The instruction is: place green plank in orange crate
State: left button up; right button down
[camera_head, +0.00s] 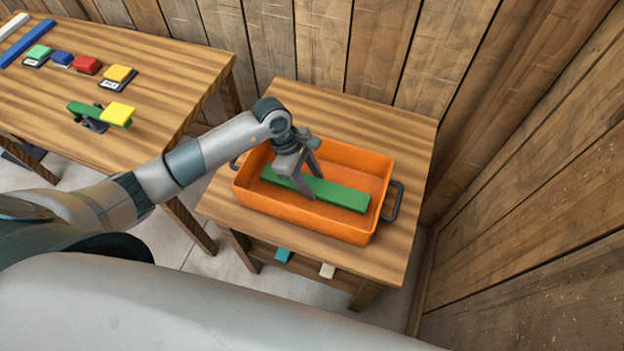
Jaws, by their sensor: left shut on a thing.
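The orange crate (280,209) stands on the small wooden table at the right, with dark handles at its ends. The long green plank (343,194) is inside the crate, lying lengthwise. My left gripper (312,188) reaches down into the crate with its fingers either side of the plank, shut on it. Part of the plank is hidden behind the gripper. I cannot tell whether the plank touches the crate floor. My right gripper is not in view.
Another wooden table (165,60) at the left holds a green piece with a yellow block (118,112), several coloured blocks and long blue and white bars. Wooden walls stand behind and right.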

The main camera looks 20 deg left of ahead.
pick_arm(q)
jog(key=shift+f, duration=0.35)
jog(key=shift+f, duration=0.2)
jog(key=o, duration=1.2)
jog(key=shift+r, duration=0.15)
